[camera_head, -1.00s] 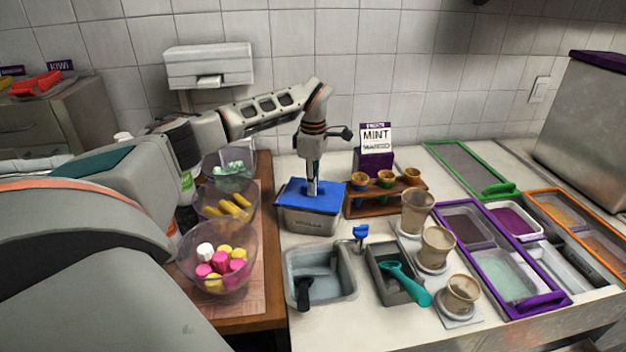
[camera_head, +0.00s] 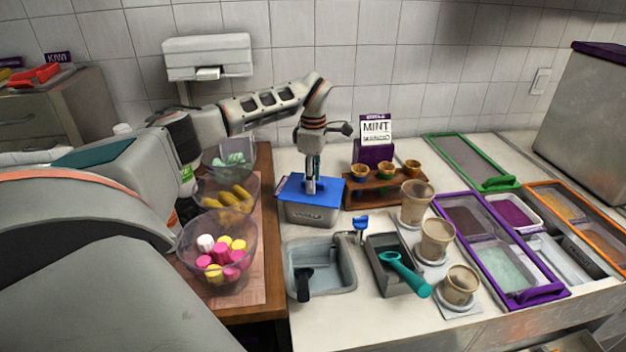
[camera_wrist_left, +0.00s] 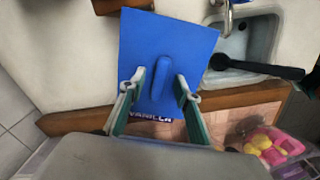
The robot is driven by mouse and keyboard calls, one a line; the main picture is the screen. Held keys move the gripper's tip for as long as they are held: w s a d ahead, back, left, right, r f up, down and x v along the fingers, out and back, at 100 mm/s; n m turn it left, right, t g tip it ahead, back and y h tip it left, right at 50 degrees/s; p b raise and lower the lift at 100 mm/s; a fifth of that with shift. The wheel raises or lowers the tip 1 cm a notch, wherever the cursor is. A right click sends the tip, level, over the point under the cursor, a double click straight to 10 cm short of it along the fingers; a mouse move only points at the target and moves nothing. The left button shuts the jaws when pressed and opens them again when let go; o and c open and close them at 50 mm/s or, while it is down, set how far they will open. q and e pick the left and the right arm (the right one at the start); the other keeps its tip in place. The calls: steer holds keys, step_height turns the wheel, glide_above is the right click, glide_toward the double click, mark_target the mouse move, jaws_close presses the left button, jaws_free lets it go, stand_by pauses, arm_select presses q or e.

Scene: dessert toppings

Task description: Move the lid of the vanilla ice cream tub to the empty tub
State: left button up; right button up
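The vanilla tub (camera_head: 308,214) stands on the counter with its blue lid (camera_head: 326,190) on top. The lid and its raised handle (camera_wrist_left: 160,78) show in the left wrist view, with "VANILLA" lettering at the near edge. My left gripper (camera_head: 312,188) points down over the lid. In the left wrist view its two fingers (camera_wrist_left: 160,84) are apart, one on each side of the handle, with visible gaps.
Clear bowls (camera_head: 222,268) of toppings stand left of the tubs.

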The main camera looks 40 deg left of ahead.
arm_select(q)
step_height(320, 180, up, 12)
stand_by(0.5)
stand_by(0.6)
